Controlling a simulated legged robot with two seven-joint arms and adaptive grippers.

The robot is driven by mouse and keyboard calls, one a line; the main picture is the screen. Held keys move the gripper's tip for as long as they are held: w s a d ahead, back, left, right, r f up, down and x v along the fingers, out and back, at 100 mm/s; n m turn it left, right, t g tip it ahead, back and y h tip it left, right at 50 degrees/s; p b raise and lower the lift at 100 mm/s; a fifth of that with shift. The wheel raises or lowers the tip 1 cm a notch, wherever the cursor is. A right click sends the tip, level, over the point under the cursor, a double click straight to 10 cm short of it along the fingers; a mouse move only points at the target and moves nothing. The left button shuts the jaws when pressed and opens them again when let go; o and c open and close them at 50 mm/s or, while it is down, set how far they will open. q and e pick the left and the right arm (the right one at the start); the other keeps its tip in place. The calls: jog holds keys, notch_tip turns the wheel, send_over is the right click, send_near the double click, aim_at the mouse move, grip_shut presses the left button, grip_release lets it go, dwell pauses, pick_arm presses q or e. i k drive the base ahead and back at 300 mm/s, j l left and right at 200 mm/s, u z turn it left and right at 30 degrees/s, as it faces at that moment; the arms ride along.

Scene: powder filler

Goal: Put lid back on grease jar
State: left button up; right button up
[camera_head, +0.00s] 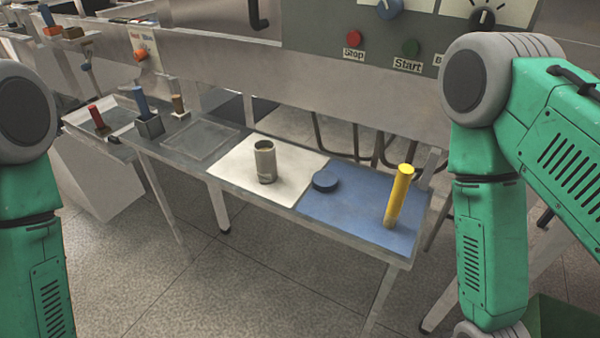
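A grey-beige cylindrical jar (265,162) stands upright on a white mat (232,166) on the narrow table. Its top looks open. A dark blue round lid (326,181) lies on the blue mat (345,210), to the right of the jar and apart from it. My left arm shows at the left edge and my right arm at the right, both green and grey. Both grippers are out of the picture, so I cannot see their fingers.
A yellow cylinder (398,197) stands on the blue mat near the table's right end. A clear tray (200,139) and a grey holder with a blue-handled tool (147,120) are to the left. A machine panel with a red Stop button (354,38) rises behind.

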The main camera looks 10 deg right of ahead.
aim_at(264, 149)
jog(key=i+j, duration=0.2)
jog(key=i+j+z, duration=0.1)
jog(key=j, duration=0.35)
jog(key=i+j, duration=0.25)
jog(key=j+z, duration=0.05)
